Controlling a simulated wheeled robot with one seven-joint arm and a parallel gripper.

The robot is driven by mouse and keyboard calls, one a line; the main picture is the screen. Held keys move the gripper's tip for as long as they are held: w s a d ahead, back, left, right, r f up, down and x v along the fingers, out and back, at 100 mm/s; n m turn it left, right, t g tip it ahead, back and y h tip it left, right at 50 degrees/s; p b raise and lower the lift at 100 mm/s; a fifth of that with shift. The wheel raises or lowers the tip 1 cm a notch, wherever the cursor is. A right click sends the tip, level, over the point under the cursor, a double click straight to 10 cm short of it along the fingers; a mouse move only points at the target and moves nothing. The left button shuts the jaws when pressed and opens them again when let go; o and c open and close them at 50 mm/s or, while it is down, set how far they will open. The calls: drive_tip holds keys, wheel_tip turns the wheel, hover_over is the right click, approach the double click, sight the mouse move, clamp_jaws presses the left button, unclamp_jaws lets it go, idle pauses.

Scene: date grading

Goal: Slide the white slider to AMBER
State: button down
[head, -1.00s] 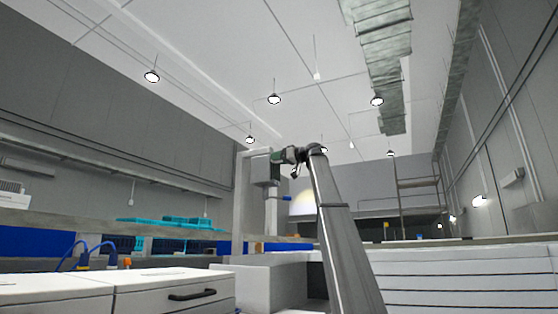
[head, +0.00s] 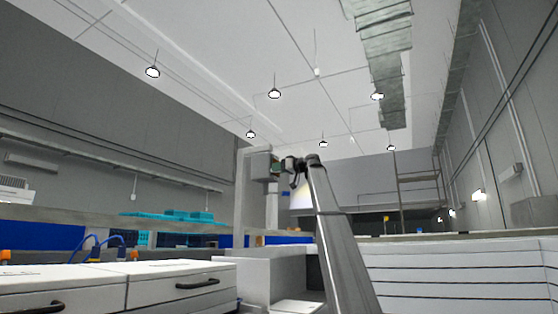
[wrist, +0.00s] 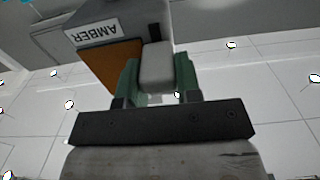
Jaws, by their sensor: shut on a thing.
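The white slider (wrist: 157,66) stands between the two green fingers of my gripper (wrist: 157,72) in the wrist view, and the gripper is shut on it. Beside it on the left is a grey housing with an orange-brown face (wrist: 110,68). A white label reading AMBER (wrist: 93,33) shows upside down on that housing. The slider's track and the far end of its travel are hidden. In the head view my gripper (head: 287,167) is small, at a grey box (head: 261,164) on a pale post; the slider cannot be made out there.
White drawer cabinets (head: 180,285) with black handles stand at the lower left. Turquoise crates (head: 175,216) sit on a shelf behind them. A stack of white panels (head: 460,275) fills the lower right. Ceiling lamps hang high above.

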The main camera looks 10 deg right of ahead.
drive_tip(key=shift+f, duration=0.6)
drive_tip(key=c, duration=0.8)
unclamp_jaws()
drive_tip(key=shift+d, duration=0.1)
drive_tip(key=v, duration=1)
drive_tip(key=shift+s+d, duration=0.2)
drive_tip(key=shift+d, duration=0.05)
